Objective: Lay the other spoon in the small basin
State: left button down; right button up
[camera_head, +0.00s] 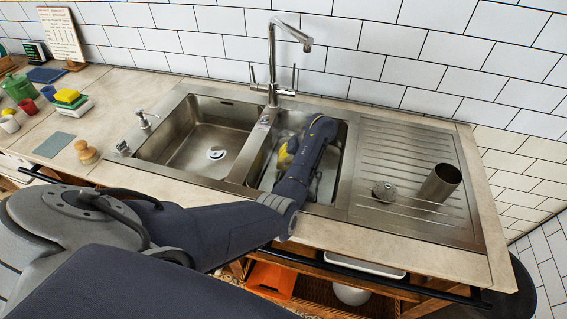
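The small basin (344,150) is the narrower sink bowl, right of the large one. My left arm reaches across the counter and bends over this basin. My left gripper (287,152) is low at the basin's left side, largely hidden by my own arm; its fingers cannot be made out. A yellow patch shows beside it, and I cannot tell what it belongs to. Something pale lies on the basin floor, partly covered by the arm. I cannot make out any spoon. My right gripper is not in view.
The large basin (190,160) looks empty. A tall tap (272,60) stands behind the basins. On the ribbed drainboard (385,150) are a metal cup (439,183) and a small round metal piece (384,191). Sponges (68,97) and cups stand at the far left.

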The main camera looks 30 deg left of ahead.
pick_arm(q)
jog(key=shift+f, duration=0.1)
jog(key=c, duration=1.5)
grip_release()
jog(key=v, duration=1.2)
